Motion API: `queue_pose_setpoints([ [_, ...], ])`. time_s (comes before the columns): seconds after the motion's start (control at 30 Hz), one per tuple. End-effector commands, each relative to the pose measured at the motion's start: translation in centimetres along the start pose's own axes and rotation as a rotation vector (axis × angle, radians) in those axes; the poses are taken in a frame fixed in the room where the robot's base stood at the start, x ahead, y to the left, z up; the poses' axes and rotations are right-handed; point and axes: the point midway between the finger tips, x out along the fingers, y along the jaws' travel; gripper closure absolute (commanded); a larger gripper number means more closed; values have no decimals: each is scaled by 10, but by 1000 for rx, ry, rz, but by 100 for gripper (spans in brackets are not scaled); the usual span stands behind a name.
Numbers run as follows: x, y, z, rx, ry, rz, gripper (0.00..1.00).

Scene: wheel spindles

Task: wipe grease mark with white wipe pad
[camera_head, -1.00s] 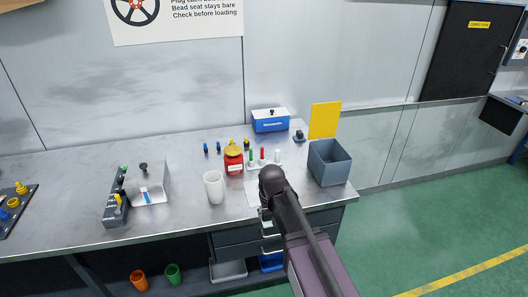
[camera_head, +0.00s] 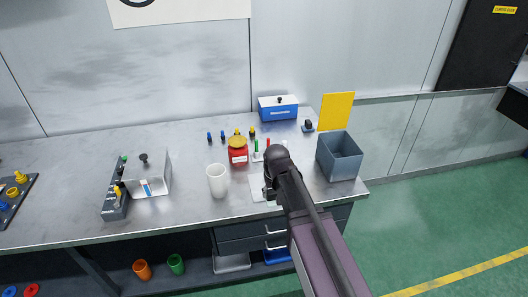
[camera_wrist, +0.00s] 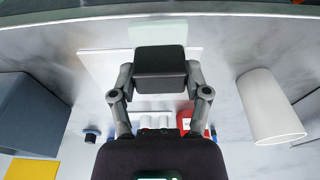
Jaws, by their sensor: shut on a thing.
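In the wrist view my gripper (camera_wrist: 160,92) has its two fingers closed on the sides of a dark block (camera_wrist: 160,68). I cannot tell whether this block is part of the white wipe pad. A pale greenish-white patch (camera_wrist: 157,33) shows just beyond the block and overlaps the edge of a white sheet (camera_wrist: 98,66) on the bench. I cannot tell whether the patch is pad or mark. In the head view my gripper (camera_head: 270,187) is over the white sheet (camera_head: 258,188), mostly hidden by my arm. No clear grease mark shows on the bench.
A white cup (camera_head: 217,181) and red container (camera_head: 238,153) stand left of my gripper. A grey bin (camera_head: 339,160) is close on the right, a yellow panel (camera_head: 337,110) behind it. A blue box (camera_head: 278,108) is at the back. The bench front (camera_head: 190,222) is clear.

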Motion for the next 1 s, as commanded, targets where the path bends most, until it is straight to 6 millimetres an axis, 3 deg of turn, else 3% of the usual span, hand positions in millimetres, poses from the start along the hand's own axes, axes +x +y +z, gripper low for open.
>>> queue_pose_setpoints([
  [0.27, -1, 6, -6, 9, 0, 1, 76],
  [0.43, -2, 8, -25, 12, 0, 2, 76],
  [1.0, -10, 12, -147, 25, 0, 4, 76],
])
